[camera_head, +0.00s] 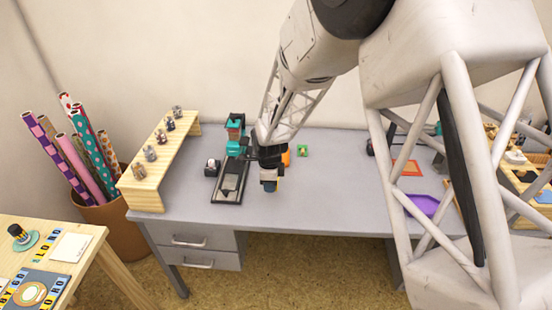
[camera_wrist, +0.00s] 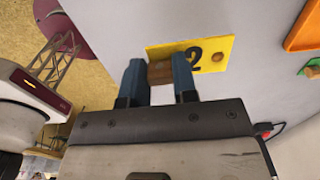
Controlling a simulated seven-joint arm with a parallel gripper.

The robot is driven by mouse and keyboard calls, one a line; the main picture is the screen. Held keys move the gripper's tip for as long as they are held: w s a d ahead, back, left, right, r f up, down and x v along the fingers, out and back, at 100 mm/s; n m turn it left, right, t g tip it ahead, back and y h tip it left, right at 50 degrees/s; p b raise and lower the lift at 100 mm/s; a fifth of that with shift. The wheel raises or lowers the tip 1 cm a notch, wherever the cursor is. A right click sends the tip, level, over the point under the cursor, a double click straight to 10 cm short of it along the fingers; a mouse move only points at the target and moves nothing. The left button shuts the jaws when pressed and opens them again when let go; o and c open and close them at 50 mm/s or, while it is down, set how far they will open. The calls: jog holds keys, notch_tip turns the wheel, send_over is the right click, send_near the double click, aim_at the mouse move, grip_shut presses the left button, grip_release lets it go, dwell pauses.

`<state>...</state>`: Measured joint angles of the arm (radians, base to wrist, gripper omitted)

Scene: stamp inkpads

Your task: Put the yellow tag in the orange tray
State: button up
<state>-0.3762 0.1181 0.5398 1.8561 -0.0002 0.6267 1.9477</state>
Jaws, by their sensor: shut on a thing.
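The yellow tag (camera_wrist: 215,54) is a flat plate with a black "2" and a small wooden grip block (camera_wrist: 160,73). My gripper (camera_wrist: 159,78) is shut on that block, with one blue finger on each side. I cannot tell whether the tag touches the desk. The orange tray (camera_wrist: 303,27) shows in part at the upper right of the wrist view, apart from the tag. In the head view my gripper (camera_head: 270,185) is over the desk near its front edge. An orange patch (camera_head: 286,157) shows just behind it, largely hidden by my arm.
A small green tag (camera_head: 303,150) lies beyond my gripper on the grey desk (camera_head: 330,190). A black stamp device (camera_head: 230,180) stands close on the left. Further right lie a red-orange tray (camera_head: 407,168) and a purple tray (camera_head: 424,204). Desk between is clear.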

jog(key=w+d, duration=0.6)
jog(key=shift+d+f, duration=0.3)
jog(key=w+a, duration=0.1)
jog(key=w, duration=0.4)
jog(key=w+a+f, duration=0.1)
jog(key=w, duration=0.4)
jog(key=w+a, duration=0.2)
jog(key=w, duration=0.3)
jog(key=shift+w+f, duration=0.2)
jog(key=shift+f, duration=0.05)
jog(key=shift+f, duration=1.75)
jog(key=shift+f, duration=0.1)
jog(key=o, duration=0.4)
jog(key=shift+o, duration=0.5)
